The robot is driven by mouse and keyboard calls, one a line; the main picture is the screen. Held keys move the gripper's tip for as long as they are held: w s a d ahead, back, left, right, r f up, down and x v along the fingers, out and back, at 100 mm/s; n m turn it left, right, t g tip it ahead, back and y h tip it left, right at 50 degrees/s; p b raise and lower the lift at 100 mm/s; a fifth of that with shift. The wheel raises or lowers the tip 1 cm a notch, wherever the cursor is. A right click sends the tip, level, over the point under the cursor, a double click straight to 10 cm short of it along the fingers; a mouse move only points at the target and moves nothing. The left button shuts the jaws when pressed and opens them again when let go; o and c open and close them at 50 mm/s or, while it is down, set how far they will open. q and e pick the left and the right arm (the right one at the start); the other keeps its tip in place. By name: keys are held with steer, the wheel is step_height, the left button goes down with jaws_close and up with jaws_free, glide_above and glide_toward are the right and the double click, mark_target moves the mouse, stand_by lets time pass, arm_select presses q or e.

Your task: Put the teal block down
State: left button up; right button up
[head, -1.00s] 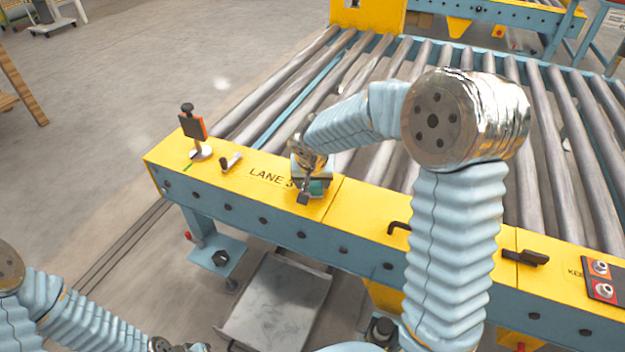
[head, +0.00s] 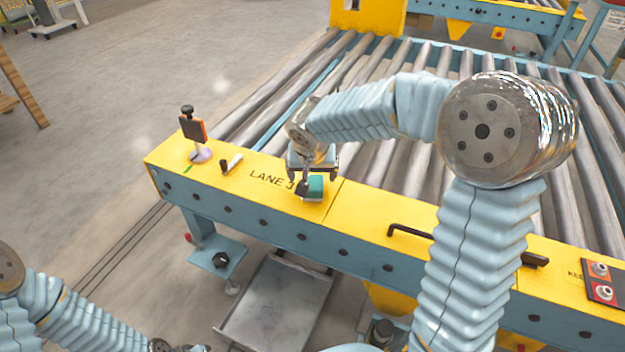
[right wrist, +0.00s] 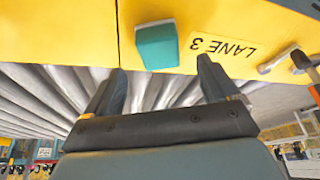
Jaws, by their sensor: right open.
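The teal block (head: 316,188) rests on the yellow top of the rail (head: 372,206), just right of the "LANE 3" lettering. My right gripper (head: 311,176) is just above and behind it, with one dark finger in front of its left part. In the right wrist view the gripper (right wrist: 162,74) is open, and the block (right wrist: 157,44) sits beyond the fingertips, not between the fingers. My left gripper (head: 178,346) is cut off by the bottom edge, so its jaws cannot be read.
An orange-and-black device on a stand (head: 193,130) and a small black-and-white handle (head: 232,163) stand left on the rail. A black bar handle (head: 408,231) and a button panel (head: 603,282) are to the right. Rollers (head: 385,160) lie behind.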

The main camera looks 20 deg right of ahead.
steer(key=v, duration=0.6)
stand_by(0.3)
